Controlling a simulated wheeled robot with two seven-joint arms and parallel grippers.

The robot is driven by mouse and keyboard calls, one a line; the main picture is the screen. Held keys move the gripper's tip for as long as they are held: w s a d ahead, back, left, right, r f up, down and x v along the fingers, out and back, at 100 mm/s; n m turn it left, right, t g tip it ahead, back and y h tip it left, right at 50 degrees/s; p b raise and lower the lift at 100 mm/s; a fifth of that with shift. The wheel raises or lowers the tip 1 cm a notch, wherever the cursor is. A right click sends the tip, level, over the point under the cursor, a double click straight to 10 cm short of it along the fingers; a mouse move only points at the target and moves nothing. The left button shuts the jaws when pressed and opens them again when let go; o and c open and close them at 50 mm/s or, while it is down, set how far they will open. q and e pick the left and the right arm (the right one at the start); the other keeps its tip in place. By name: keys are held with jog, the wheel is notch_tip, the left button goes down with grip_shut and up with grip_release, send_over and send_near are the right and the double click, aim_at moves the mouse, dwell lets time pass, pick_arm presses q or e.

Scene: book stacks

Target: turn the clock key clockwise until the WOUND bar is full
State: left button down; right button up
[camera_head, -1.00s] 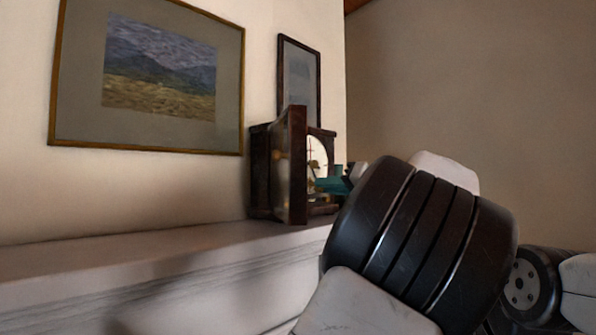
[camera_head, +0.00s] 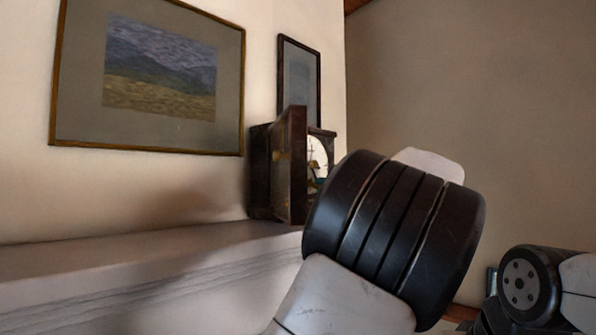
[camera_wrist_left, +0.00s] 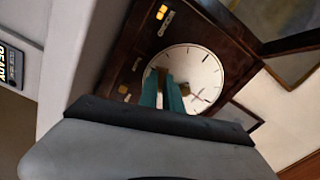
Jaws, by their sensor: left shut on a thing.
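A dark wooden clock (camera_head: 261,172) stands on the mantel shelf with its door (camera_head: 293,165) swung open. Its white dial (camera_head: 317,152) is partly hidden by my arm; the wrist view shows more of the dial (camera_wrist_left: 207,72). My left gripper (camera_wrist_left: 163,88) has its teal fingers at the dial's centre, shut on the clock key (camera_wrist_left: 164,76), which is mostly hidden between them. Small orange lit marks (camera_wrist_left: 162,14) show on the dark case beside the dial; I cannot read a WOUND label. My right gripper is out of view.
The mantel shelf (camera_head: 150,248) is bare left of the clock. A landscape picture (camera_head: 160,65) and a smaller frame (camera_head: 299,85) hang on the wall behind. A small dark panel reading READY (camera_wrist_left: 11,67) shows at the left edge of the wrist view.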

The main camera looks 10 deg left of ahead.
pick_arm(q)
jog(key=shift+w+f+m, duration=0.1)
jog(key=shift+f+m, duration=0.1)
jog(key=shift+m, duration=0.7)
jog(key=m, duration=0.3)
jog(key=shift+a, duration=0.1)
jog(key=shift+m, duration=0.5)
jog(key=m, duration=0.4)
jog(key=c, duration=1.6)
grip_release()
jog(key=shift+w+a, duration=0.1)
jog(key=shift+o, duration=0.2)
